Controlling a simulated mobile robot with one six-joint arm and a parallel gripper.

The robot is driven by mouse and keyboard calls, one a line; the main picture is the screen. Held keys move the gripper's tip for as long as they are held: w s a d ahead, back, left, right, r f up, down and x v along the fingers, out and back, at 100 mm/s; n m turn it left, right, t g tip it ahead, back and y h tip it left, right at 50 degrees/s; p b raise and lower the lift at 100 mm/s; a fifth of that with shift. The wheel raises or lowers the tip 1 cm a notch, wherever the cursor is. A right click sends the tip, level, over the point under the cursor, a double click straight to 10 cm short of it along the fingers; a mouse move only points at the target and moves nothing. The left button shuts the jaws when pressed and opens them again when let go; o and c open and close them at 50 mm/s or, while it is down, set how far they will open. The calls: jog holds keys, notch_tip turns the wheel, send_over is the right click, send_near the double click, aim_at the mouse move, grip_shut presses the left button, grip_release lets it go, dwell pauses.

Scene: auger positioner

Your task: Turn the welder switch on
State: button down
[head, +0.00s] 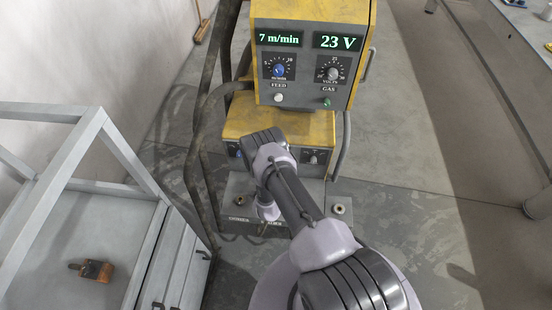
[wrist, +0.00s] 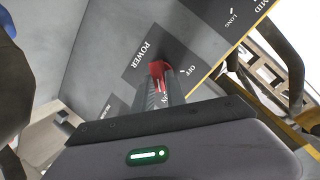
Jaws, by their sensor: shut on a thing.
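The yellow welder (head: 303,122) stands ahead of me in the head view, with a wire feeder on top of it. In the wrist view its grey front panel (wrist: 112,52) carries a red power switch (wrist: 157,71) beside the word POWER. OFF is printed to the right of the switch, and an ON label is partly hidden near my fingers. My gripper (wrist: 165,88) is shut on the red switch. I cannot tell which way the switch points. In the head view my arm hides the switch and the fingers.
The feeder (head: 310,50) shows lit readings of 7 m/min and 23 V. Dark cables (head: 195,150) hang at its left. A grey metal frame (head: 75,150) stands on the left, with an orange tool (head: 97,270) inside. The floor at the right (head: 440,220) is clear.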

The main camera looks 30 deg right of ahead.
jog(key=shift+s+f+m, duration=0.1)
jog(key=shift+m, duration=0.4)
jog(key=c, duration=1.4)
grip_release()
jog(key=shift+o, duration=0.2)
jog(key=shift+p, duration=0.35)
jog(key=p+v, duration=0.7)
jog(key=v, duration=1)
jog(key=shift+s, duration=0.2)
